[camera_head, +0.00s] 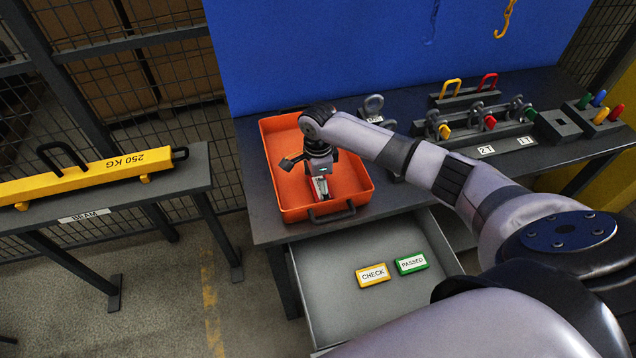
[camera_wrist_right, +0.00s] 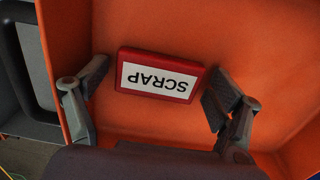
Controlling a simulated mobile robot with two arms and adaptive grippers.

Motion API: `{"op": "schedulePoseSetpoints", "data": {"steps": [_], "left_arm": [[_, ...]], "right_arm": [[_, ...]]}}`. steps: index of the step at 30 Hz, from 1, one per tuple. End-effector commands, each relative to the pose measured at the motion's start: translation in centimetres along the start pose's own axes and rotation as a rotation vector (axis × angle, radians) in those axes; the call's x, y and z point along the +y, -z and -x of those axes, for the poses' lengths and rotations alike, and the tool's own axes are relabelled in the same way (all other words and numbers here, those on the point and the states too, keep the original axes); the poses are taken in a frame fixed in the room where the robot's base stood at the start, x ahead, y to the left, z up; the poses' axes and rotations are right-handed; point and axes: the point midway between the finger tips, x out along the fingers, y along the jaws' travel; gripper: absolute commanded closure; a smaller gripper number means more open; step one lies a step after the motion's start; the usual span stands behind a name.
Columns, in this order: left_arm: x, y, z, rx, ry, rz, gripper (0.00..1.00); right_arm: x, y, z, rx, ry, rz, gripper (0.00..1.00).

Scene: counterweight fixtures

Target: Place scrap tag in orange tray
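The orange tray (camera_head: 352,175) stands on the dark bench and fills most of the right wrist view (camera_wrist_right: 255,40). The red scrap tag (camera_wrist_right: 160,76), with a white SCRAP label, shows upside down over the tray floor in the wrist view. Whether it touches the floor is hard to tell. My right gripper (camera_head: 320,190) reaches down inside the tray. In the wrist view its two fingers (camera_wrist_right: 155,88) stand apart on either side of the tag, with a gap at the left finger. The tag cannot be made out in the head view. My left gripper is out of view.
An open grey drawer (camera_head: 330,300) below the tray holds a yellow CHECK tag (camera_head: 373,275) and a green PASSED tag (camera_head: 411,263). Fixtures with coloured handles (camera_head: 488,121) stand right of the tray. A yellow 250 KG beam (camera_head: 100,172) lies on a stand at left.

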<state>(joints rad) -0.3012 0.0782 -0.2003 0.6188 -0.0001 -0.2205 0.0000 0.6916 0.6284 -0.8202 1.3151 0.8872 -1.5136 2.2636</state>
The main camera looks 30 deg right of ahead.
Motion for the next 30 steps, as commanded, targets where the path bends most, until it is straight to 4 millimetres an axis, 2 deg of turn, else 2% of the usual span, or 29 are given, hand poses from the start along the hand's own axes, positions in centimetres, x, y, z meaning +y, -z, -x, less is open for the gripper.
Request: {"op": "schedulePoseSetpoints", "data": {"steps": [14, 17, 30], "left_arm": [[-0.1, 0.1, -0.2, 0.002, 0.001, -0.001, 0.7], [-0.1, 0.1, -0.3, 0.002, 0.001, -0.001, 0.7], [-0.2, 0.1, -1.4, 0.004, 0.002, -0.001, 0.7]], "right_arm": [[-0.1, 0.0, 0.4, 0.0, 0.002, 0.0, 0.06], [-0.1, -0.1, 1.6, -0.002, 0.002, 0.001, 0.06], [-0.1, -0.1, 10.3, -0.002, 0.002, 0.0, 0.06]]}}
